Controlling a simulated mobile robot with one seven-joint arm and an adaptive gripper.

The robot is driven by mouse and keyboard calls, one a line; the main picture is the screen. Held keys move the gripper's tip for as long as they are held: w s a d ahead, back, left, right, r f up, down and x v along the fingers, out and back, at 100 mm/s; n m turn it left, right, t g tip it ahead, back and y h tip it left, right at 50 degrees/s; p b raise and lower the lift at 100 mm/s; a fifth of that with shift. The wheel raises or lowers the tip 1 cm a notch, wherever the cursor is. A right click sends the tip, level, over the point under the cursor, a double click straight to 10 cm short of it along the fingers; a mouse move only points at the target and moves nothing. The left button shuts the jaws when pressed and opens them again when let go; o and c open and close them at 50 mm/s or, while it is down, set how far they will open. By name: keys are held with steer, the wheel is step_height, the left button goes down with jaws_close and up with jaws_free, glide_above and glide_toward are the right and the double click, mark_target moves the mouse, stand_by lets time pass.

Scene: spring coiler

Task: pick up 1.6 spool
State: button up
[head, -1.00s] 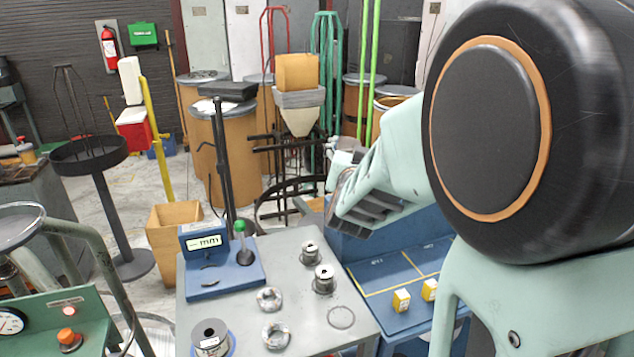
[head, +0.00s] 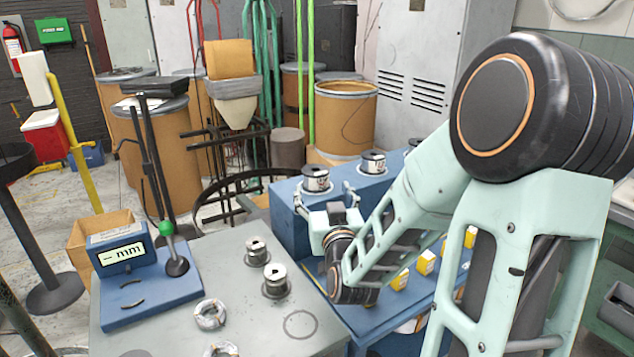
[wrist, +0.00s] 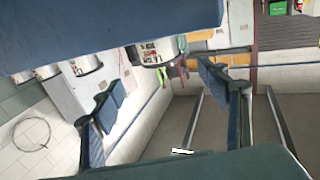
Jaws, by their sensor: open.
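Several wire spools are in view, and their labels are too small to read, so I cannot tell which is the 1.6 spool. In the head view one spool (head: 317,179) stands on the blue rack's upper shelf at the left. Another spool (head: 373,163) stands to its right. Two smaller spools (head: 257,251) (head: 275,281) stand on the grey table. My gripper (head: 336,213) is in front of the rack, partly hidden by my arm. In the wrist view, which looks upside down, my gripper (wrist: 160,86) is open and empty. A labelled spool (wrist: 150,50) shows beyond the fingers, apart from them.
The blue rack (head: 285,205) has a lower shelf with yellow boxes (head: 426,262). The grey table (head: 240,318) holds a blue gauge (head: 122,257) with a display, a green-topped stand (head: 168,230) and wire coils (head: 209,314). Drums stand behind.

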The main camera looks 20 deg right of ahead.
mark_target(316, 172)
steer(key=shift+x, duration=5.4)
steer(key=shift+a, duration=0.2)
steer(key=c, duration=1.5)
steer(key=shift+c, duration=0.6)
steer(key=shift+r, duration=0.15)
